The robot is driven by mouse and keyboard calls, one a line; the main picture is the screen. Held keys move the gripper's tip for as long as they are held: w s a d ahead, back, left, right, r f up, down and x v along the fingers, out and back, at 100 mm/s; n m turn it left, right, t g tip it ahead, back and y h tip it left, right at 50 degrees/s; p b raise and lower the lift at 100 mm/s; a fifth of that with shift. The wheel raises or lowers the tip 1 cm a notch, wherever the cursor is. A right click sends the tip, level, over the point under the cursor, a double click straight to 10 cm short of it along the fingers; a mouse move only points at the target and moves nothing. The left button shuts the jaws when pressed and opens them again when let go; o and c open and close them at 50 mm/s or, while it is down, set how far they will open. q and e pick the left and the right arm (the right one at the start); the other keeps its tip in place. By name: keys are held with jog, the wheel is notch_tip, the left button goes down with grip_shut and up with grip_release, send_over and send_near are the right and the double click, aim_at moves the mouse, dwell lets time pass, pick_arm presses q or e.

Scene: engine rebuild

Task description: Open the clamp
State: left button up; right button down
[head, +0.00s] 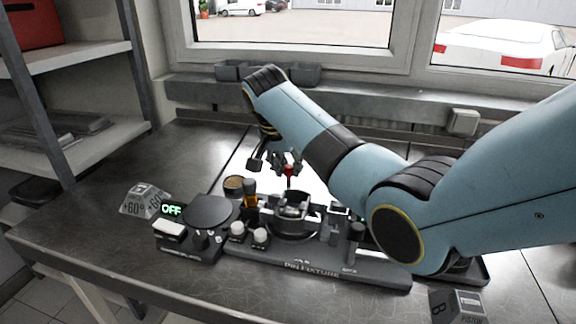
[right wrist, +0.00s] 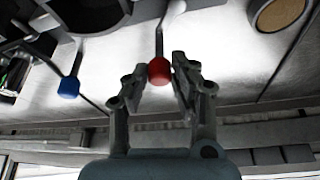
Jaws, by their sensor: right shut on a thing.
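The pin fixture (head: 330,265) lies on the bench with a dark ring-shaped holder (head: 292,224) on it. A thin lever with a red knob (head: 289,170) stands above the fixture, apparently the clamp's handle. My right gripper (head: 287,161) comes down from above and is shut on the red knob. In the right wrist view the red knob (right wrist: 159,71) sits between the two fingertips (right wrist: 160,80), and its rod runs on past them. A second lever with a blue knob (right wrist: 68,87) shows to the left, apart from the fingers. My left gripper is out of view.
A hot plate (head: 208,212) with a lit OFF display (head: 171,210) stands left of the fixture, near a +60° block (head: 145,200). A brown-topped cup (head: 233,183) and an orange bottle (head: 250,193) stand close behind. A box marked B (head: 458,306) sits at front right. The bench's far left is clear.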

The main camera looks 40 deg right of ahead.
jog(key=shift+w+r+n+p, duration=0.15)
jog(key=shift+n+p, duration=0.35)
jog(key=shift+p, duration=0.2)
jog(key=n+p, duration=0.1)
jog(key=w+n+t+y+p, duration=0.1)
jog(key=n+p, duration=0.1)
jog(key=shift+r, duration=0.1)
jog(key=shift+w+a+f+n+t+y+p, duration=0.1)
jog(key=shift+w+a+n+t+y+p, duration=0.35)
jog(key=shift+n, duration=1.55)
jog(key=shift+w+a+f+n+y+p, duration=0.1)
jog(key=shift+w+a+n+y+p, duration=0.6)
jog(key=shift+n, duration=1.3)
jog(key=shift+w+a+n+t+y+p, duration=0.25)
jog(key=shift+n+y+p, duration=0.65)
jog(key=shift+n, duration=1.1)
jog(key=shift+s+a, duration=0.1)
jog(key=c, duration=1.1)
grip_release()
